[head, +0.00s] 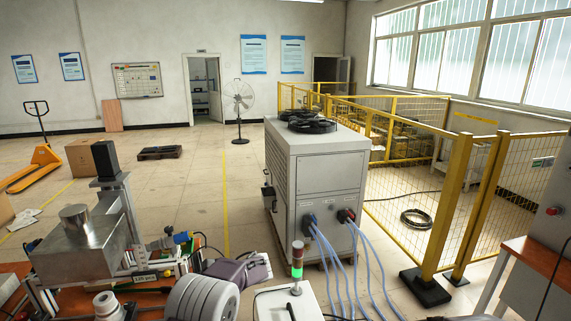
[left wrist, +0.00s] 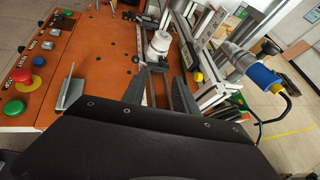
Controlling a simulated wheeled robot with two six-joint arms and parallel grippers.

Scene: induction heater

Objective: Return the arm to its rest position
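My left gripper (left wrist: 158,85) shows in the left wrist view, its two dark fingers apart with nothing held between them. They are above the orange-brown table (left wrist: 105,70). A white stepped cylindrical part (left wrist: 158,46) stands beyond the fingertips, apart from them as far as I can tell. In the head view my left arm (head: 203,299) is at the bottom, right of the workbench fixture; its fingers are hard to make out there. My right gripper is in neither view.
A metal box (head: 75,250) and frame stand left. A blue-and-yellow sensor (left wrist: 262,75) is right of the fingers. A grey cabinet (head: 330,175) with blue hoses and a signal tower (head: 297,262) stand ahead. Yellow fencing (head: 450,200) is right. Control buttons (left wrist: 14,108) line the table's left.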

